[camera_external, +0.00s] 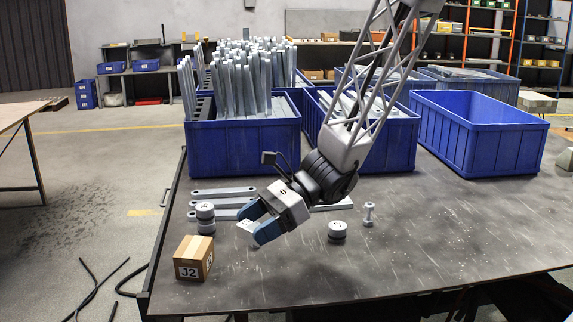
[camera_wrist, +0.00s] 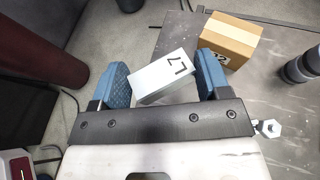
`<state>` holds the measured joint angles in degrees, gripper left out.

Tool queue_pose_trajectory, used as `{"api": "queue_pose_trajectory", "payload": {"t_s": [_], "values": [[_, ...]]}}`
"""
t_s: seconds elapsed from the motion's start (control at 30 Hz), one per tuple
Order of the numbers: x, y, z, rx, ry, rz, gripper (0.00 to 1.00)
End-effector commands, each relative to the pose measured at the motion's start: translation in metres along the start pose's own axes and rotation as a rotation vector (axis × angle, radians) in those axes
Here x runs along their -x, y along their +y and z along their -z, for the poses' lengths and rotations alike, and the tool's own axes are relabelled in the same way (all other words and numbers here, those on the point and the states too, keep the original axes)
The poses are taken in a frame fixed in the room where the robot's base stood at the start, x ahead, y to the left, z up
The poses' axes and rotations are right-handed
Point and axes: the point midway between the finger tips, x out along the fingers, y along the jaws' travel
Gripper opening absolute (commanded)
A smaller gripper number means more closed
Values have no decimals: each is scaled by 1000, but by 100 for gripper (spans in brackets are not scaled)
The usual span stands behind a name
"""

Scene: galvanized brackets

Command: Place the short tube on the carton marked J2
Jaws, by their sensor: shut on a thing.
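The carton marked J2 (camera_external: 193,258) is a small brown box with pale tape, standing at the table's front left. It also shows in the wrist view (camera_wrist: 229,40), just beyond the right finger. My gripper (camera_external: 256,222) is shut on a white block (camera_wrist: 162,76) with dark marks on its face. The block (camera_external: 247,227) is right of the carton and apart from it in the external view, seemingly above the table. I cannot plainly make out a short tube; the grey round pieces (camera_external: 205,217) and (camera_external: 337,231) have dark bands or tops.
A bolt-like piece (camera_external: 368,214) stands upright at right. Flat grey bars (camera_external: 224,191) lie behind my gripper. Blue bins (camera_external: 243,148) line the back of the table, one (camera_external: 478,135) seemingly empty. The table's front right (camera_external: 430,255) is clear.

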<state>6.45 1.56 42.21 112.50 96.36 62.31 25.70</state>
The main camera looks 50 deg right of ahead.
Motion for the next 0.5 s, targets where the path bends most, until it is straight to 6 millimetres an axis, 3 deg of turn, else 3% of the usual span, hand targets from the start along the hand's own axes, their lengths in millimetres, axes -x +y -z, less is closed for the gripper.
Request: {"api": "queue_pose_trajectory", "payload": {"t_s": [0.2,0.5], "values": [[-8,19,2,12,-3,-27,46],[-8,20,2,12,-3,-28,46]]}}
